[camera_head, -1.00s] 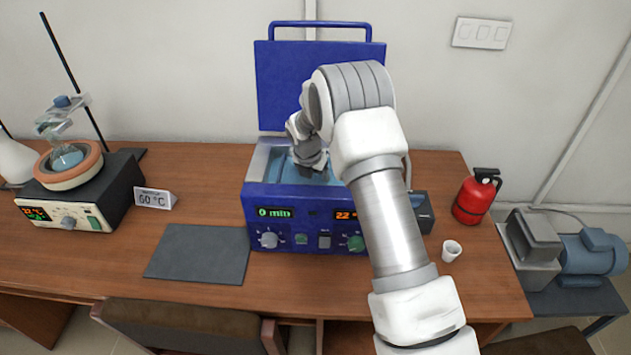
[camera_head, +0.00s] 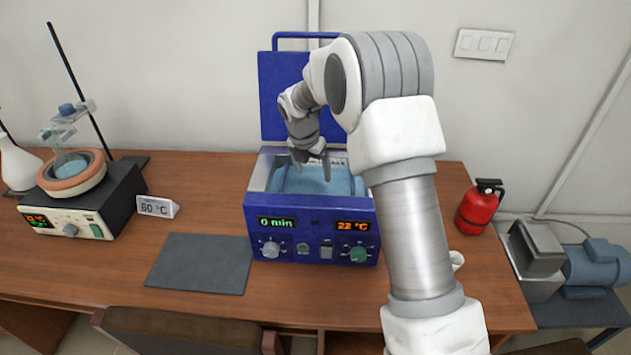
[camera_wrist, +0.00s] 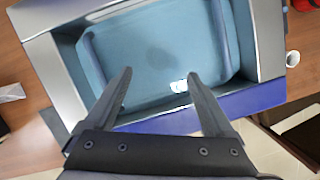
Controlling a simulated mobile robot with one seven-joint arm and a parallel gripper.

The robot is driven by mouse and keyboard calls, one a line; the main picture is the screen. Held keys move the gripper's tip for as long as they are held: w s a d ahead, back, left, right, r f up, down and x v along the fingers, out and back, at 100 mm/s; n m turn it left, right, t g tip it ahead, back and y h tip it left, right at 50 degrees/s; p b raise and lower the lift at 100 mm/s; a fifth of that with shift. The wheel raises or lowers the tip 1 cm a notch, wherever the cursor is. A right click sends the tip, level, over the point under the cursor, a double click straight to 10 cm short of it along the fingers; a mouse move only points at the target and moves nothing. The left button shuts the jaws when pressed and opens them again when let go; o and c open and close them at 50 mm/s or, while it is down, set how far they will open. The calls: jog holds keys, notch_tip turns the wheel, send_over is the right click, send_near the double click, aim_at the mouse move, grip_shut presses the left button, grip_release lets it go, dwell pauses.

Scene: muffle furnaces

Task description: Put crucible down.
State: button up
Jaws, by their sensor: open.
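A small white cup (camera_head: 457,260), which looks like the crucible, stands upright on the wooden table, right of the blue bath and partly hidden by my arm. It also shows at the right edge of the wrist view (camera_wrist: 293,58). My gripper (camera_head: 312,170) is open and points down over the basin of the blue bath (camera_head: 318,225). In the wrist view its two fingers (camera_wrist: 160,75) are spread with nothing held between them. The pale blue basin (camera_wrist: 112,40) lies below them. A small bright patch shows near the right fingertip; I cannot tell what it is.
The bath's blue lid (camera_head: 283,95) stands raised behind the basin. A dark mat (camera_head: 200,263) lies bare on the table to the left. A heater with a flask (camera_head: 85,205) stands farther left. A red extinguisher (camera_head: 478,207) stands at the right table end.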

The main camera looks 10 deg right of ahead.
jog(key=s+d+r+m+t, duration=0.1)
jog(key=s+d+r+m, duration=0.1)
jog(key=s+r+m, duration=0.6)
jog(key=s+d+r+m, duration=0.2)
jog(key=s+r+m, duration=0.3)
jog(key=s+r, duration=0.4)
jog(key=s+d+r+m+t+y, duration=0.1)
jog(key=s+r+m+y, duration=0.1)
jog(key=s+m, duration=1.4)
jog(key=s, duration=0.4)
jog(key=shift+s+d+t, duration=0.15)
jog(key=shift+s+t, duration=0.25)
jog(key=shift+c, duration=0.2)
